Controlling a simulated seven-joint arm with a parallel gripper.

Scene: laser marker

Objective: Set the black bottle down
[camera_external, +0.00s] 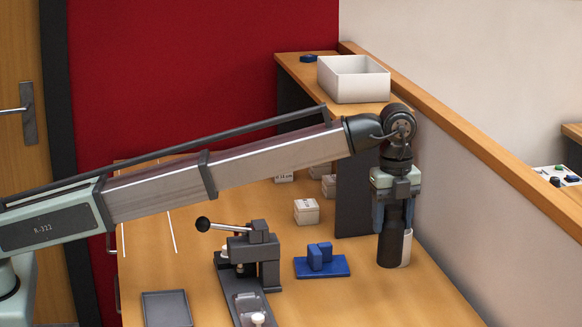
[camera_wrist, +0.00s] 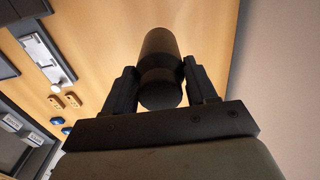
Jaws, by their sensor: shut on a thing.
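The black bottle (camera_external: 390,245) is upright in my gripper (camera_external: 394,217), at the right side of the wooden table by the wall. In the wrist view, the bottle (camera_wrist: 160,48) stands between the two dark fingers of my gripper (camera_wrist: 160,72), which are closed on its upper part. The bottle's base is close to the table top; I cannot tell whether it touches. A white cylinder (camera_external: 406,247) is partly hidden behind the bottle.
A blue fixture (camera_external: 322,265) and a grey lever press (camera_external: 258,255) stand to the left. A small white box (camera_external: 307,211) is behind them. A dark upright panel (camera_external: 353,200) is just left of my gripper. A white bin (camera_external: 353,82) sits on the raised shelf. Table in front is clear.

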